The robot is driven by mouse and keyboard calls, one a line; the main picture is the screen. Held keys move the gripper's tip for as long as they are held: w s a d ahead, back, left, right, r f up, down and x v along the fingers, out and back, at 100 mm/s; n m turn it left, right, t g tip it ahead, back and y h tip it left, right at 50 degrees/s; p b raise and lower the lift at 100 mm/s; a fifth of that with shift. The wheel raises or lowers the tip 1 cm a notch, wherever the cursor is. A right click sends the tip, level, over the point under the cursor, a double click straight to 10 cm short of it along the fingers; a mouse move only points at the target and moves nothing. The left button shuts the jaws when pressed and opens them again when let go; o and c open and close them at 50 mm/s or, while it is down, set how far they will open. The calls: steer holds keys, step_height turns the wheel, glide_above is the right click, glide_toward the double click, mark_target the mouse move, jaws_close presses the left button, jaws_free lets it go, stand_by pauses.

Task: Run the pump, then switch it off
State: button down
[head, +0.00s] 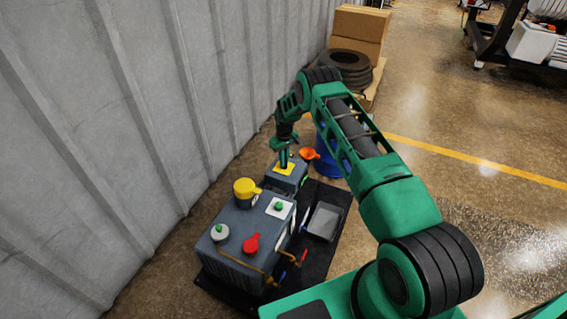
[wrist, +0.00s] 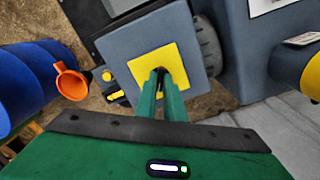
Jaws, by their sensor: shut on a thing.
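The small grey box (wrist: 120,45) has a yellow square plate (wrist: 177,60) on top. It looks like the pump. In the head view the same box (head: 287,181) stands at the far end of the larger grey furnace unit (head: 233,222). My gripper (wrist: 161,76) reaches down over the yellow plate, and its fingertips are shut on a small dark part, likely the switch, at the plate's middle. In the head view my gripper (head: 284,158) is above the plate. The fingers cover most of the small part, so its position cannot be told.
The furnace unit carries a yellow cap (head: 246,187), a red handle (head: 252,242), a green button (head: 279,206) and a grey-and-green knob (head: 219,232). A grey tray (head: 324,220) lies to its right. A blue drum (wrist: 25,75) with an orange funnel (wrist: 71,82) stands beside the box. A corrugated wall is left.

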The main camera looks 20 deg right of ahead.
steer(key=shift+w+r, duration=0.15)
steer(key=shift+w, duration=0.1)
steer(key=c, duration=1.9)
jaws_free()
steer(key=shift+o, duration=0.2)
steer(key=shift+s, duration=0.15)
step_height(320, 180, up, 10)
steer(key=shift+r, duration=0.25)
